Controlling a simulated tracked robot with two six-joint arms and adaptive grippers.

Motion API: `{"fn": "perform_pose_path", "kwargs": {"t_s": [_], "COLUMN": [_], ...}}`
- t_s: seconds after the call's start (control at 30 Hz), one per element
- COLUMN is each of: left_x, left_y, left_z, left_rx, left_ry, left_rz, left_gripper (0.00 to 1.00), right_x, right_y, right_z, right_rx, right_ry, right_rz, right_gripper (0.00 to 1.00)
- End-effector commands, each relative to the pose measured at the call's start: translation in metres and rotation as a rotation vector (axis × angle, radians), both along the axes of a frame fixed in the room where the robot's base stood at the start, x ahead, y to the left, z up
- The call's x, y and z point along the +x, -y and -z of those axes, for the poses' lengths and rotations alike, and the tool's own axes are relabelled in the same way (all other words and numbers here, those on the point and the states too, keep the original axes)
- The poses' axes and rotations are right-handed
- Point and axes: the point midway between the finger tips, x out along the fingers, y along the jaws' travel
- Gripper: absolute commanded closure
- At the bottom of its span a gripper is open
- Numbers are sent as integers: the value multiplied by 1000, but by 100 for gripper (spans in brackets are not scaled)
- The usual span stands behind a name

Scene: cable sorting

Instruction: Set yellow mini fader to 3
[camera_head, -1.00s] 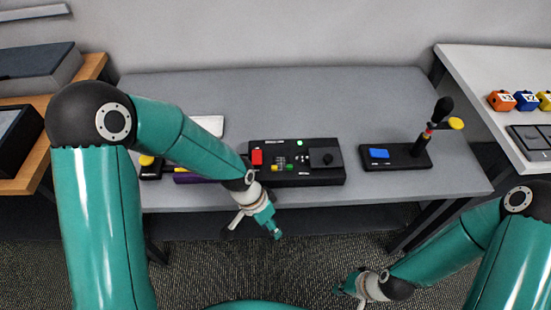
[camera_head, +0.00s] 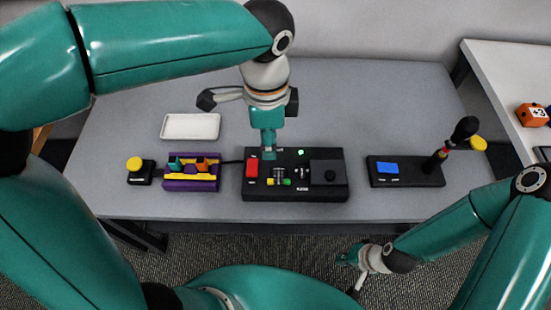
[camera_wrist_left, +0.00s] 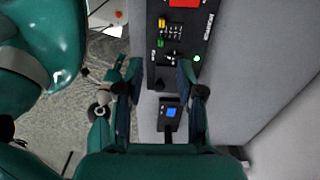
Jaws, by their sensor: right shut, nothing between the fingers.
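The black console (camera_head: 330,193) lies on the grey table. The yellow mini fader (camera_head: 272,181) is a small knob near the console's front, beside a green one (camera_head: 287,182). In the left wrist view the yellow fader (camera_wrist_left: 161,23) is beside the green one (camera_wrist_left: 160,43). Its exact setting is too small to read. My left gripper (camera_head: 268,154) points down over the console's left part, near the red button (camera_head: 251,168). In the left wrist view its fingers (camera_wrist_left: 158,68) are apart with nothing between them. My right gripper (camera_head: 352,262) is shut and empty, low in front of the table.
A purple rack (camera_head: 191,185), a yellow-topped button box (camera_head: 135,166) and a white tray (camera_head: 191,126) are left of the console. A black base (camera_head: 405,180) with a blue screen and an upright joystick (camera_head: 464,130) stands right. The table's back right is clear.

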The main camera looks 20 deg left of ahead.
Motion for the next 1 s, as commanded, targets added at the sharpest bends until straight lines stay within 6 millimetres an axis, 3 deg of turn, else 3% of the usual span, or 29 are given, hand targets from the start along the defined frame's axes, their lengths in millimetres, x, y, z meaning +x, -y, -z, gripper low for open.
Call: {"fn": "perform_pose_path", "kwargs": {"t_s": [0.13,0.27,0.8,1.0], "left_x": [-3,-3,-4,-4], "left_y": [-1,-2,-2,-2], "left_z": [-2,13,124,151], "left_rx": [9,11,10,9], "left_ry": [3,0,-2,-1], "left_rz": [19,18,14,14], "left_gripper": [62,62,62,62], "right_x": [0,-1,-1,0], "right_y": [0,0,0,0], "right_z": [1,3,17,20], "right_rx": [0,0,0,0], "right_ry": [-1,-2,-1,-1], "right_rz": [0,-1,0,0], "right_gripper": [100,100,100,100]}}
